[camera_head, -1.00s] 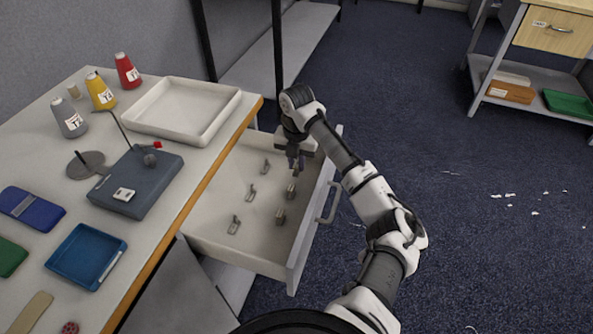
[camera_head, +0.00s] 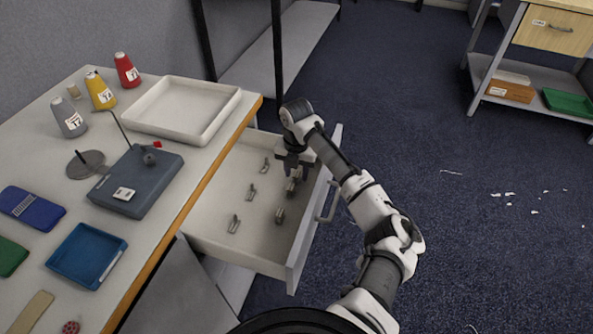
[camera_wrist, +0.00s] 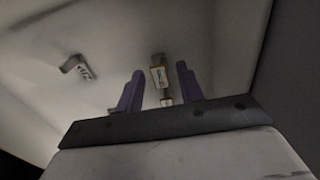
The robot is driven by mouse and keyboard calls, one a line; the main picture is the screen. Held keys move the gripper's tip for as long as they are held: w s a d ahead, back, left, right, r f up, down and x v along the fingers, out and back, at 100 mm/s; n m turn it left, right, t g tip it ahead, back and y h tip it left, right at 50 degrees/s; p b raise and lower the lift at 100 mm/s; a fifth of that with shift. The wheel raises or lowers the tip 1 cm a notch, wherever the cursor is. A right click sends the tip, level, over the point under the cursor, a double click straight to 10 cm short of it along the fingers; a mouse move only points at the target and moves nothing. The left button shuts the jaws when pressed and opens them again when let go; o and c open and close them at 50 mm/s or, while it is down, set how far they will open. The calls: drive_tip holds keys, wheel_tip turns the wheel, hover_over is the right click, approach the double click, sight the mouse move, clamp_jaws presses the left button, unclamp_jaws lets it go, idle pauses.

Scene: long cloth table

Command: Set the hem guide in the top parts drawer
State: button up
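The top parts drawer (camera_head: 215,240) is pulled out from the table, with several small grey metal parts standing in it. My gripper (camera_head: 293,175) points down inside the drawer, near its front panel and far end. In the wrist view, my gripper (camera_wrist: 160,80) shows two purple fingers apart, with visible gaps to a small metal part (camera_wrist: 158,75) between and beyond their tips. A smaller piece (camera_wrist: 167,102) shows lower between the fingers. Another metal part (camera_wrist: 76,66) lies to the left. I cannot tell which part is the hem guide.
The table holds a white tray (camera_head: 135,121), thread cones (camera_head: 101,92), a grey-blue box (camera_head: 150,190) and a blue tray (camera_head: 62,262). The drawer's front panel (camera_head: 313,220) stands close beside my arm. Open floor lies to the right.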

sight(296, 174)
wheel_tip(296, 174, up, 12)
drive_tip(key=shift+r+b, duration=0.15)
drive_tip(key=shift+b, duration=0.15)
idle(0.5)
